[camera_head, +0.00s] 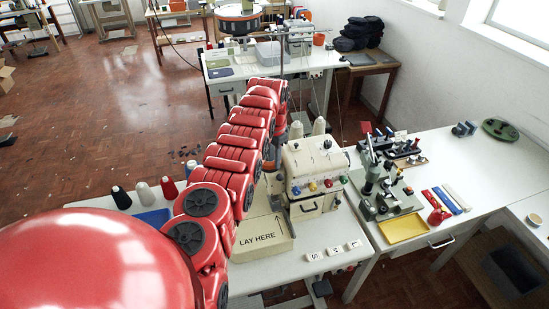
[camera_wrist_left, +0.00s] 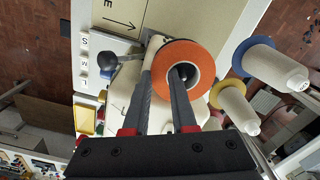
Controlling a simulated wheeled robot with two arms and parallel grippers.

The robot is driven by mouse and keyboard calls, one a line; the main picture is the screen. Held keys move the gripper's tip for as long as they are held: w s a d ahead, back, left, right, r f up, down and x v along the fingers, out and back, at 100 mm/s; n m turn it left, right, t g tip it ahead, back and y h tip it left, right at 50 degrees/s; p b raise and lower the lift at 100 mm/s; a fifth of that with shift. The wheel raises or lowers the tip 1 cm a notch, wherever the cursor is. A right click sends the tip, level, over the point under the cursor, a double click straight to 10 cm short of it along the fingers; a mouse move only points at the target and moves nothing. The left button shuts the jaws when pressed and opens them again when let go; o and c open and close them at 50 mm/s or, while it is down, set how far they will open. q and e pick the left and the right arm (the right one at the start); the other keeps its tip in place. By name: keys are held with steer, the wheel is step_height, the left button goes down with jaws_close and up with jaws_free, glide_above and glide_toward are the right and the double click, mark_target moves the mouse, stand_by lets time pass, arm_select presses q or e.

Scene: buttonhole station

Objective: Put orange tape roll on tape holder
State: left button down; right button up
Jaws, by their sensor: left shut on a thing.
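The orange tape roll (camera_wrist_left: 203,62) shows in the left wrist view, held above the cream buttonhole machine. My left gripper (camera_wrist_left: 165,75) is shut on its ring: one finger reaches into the dark centre hole and the other lies along the roll's left outer side. In the head view the red arm links hide the roll, and I cannot make out the gripper's fingertips. I cannot pick out the tape holder with certainty in either view. My right gripper is in neither view.
The cream machine (camera_head: 316,168) stands on the white table beside the "LAY HERE" board (camera_head: 258,238). Thread cones (camera_wrist_left: 272,66) stand close to the roll's right. A yellow tray (camera_head: 404,228) and a grey device lie on the right table. Size tags (camera_head: 334,250) line the front edge.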

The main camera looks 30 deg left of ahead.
arm_select(q)
steer(key=shift+f+b, duration=0.55)
steer(key=shift+f, duration=0.05)
steer(key=c, duration=0.6)
jaws_free()
steer(key=shift+r, duration=0.1)
steer(key=shift+c, duration=0.2)
steer(key=shift+r, duration=0.1)
steer(key=shift+a+r, duration=0.1)
steer(key=shift+r, duration=0.1)
steer(key=r+b, duration=0.1)
steer(key=r, duration=0.1)
steer(key=r+b, duration=0.1)
steer(key=shift+w+r, duration=0.2)
steer(key=shift+r, duration=0.2)
step_height(320, 180, up, 13)
steer(key=p, duration=0.8)
steer(key=shift+s+d+p, duration=0.25)
steer(key=shift+p, duration=0.1)
